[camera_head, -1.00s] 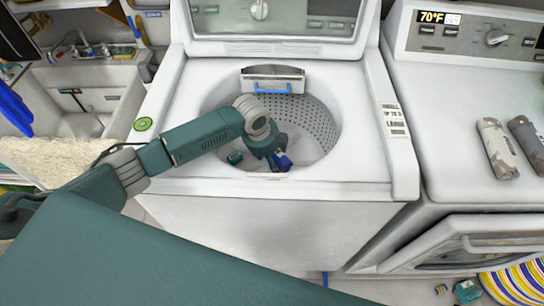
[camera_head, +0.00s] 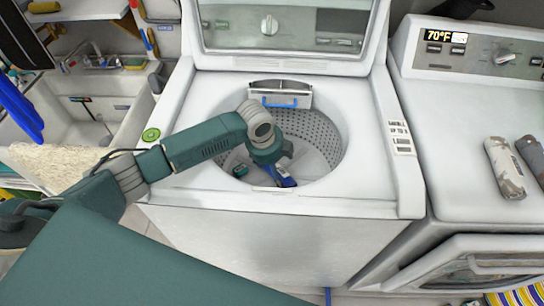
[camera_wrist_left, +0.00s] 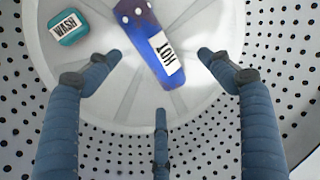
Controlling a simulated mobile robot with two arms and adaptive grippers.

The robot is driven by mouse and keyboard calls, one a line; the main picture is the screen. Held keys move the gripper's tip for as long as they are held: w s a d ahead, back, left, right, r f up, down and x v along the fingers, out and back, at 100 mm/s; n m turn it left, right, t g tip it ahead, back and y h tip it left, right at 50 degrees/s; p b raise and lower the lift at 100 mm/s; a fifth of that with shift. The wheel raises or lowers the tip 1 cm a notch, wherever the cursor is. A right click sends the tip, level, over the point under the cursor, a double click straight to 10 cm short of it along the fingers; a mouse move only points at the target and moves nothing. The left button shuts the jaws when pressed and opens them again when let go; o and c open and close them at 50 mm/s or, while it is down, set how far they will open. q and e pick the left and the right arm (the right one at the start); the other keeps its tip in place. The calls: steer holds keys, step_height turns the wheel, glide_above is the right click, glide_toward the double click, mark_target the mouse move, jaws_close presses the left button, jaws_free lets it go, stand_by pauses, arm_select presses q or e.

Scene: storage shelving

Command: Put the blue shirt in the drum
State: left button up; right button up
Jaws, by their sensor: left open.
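My left gripper (camera_head: 270,158) is inside the washer's perforated drum (camera_head: 322,135). In the left wrist view its fingers (camera_wrist_left: 162,75) are spread, with nothing between them. A long blue object (camera_head: 286,180) with a purple end lies low in the drum. The left wrist view shows its white "HOT" label (camera_wrist_left: 163,52), beyond the fingertips and apart from them. It looks stiff, and I cannot tell that it is a shirt. A teal "WASH" object (camera_wrist_left: 68,23) lies beside it on the drum floor. Blue cloth-like material (camera_head: 18,108) hangs at the far left. My right gripper is not in view.
The washer's lid (camera_head: 285,35) is raised. A sink (camera_head: 85,105) is at the left. The drum's rim surrounds my arm.

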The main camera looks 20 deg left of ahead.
arm_select(q)
steer(key=v, duration=0.9)
steer(key=shift+s+r, duration=0.1)
